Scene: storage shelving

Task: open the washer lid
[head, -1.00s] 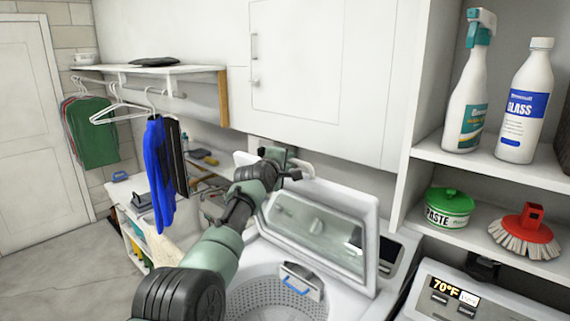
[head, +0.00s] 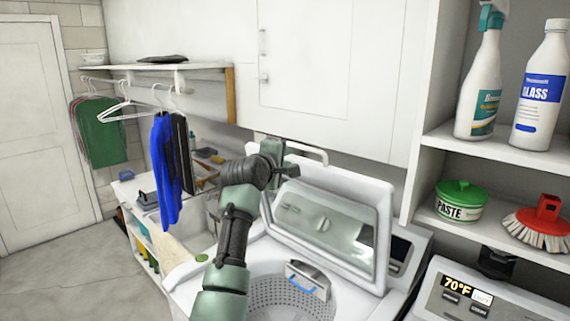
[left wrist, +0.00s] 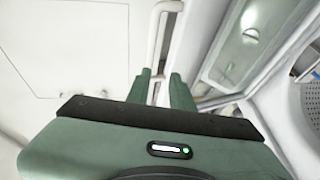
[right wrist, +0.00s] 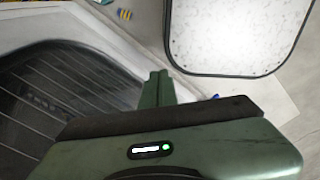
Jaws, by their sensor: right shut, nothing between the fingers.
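The washer lid (head: 380,230) stands raised and tilted back, with a glass window in a white frame. The open washer drum (head: 265,295) shows below it. In the head view my left gripper (head: 270,147) is behind the lid's upper left corner, partly hidden by its own wrist. In the left wrist view the fingers (left wrist: 160,90) are apart, with a white rail (left wrist: 158,25) seen beyond the gap; I cannot tell whether they touch it. The lid (left wrist: 295,15) is right of them. My right gripper (right wrist: 157,88) is shut and empty, out of the head view.
A white wall cabinet (head: 330,75) hangs above the washer. Shelves at right hold a spray bottle (head: 480,85), a white bottle (head: 541,90), a paste tub (head: 460,203) and a red brush (head: 545,225). Clothes hang at left. The right wrist view shows a pale speckled panel (right wrist: 235,35).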

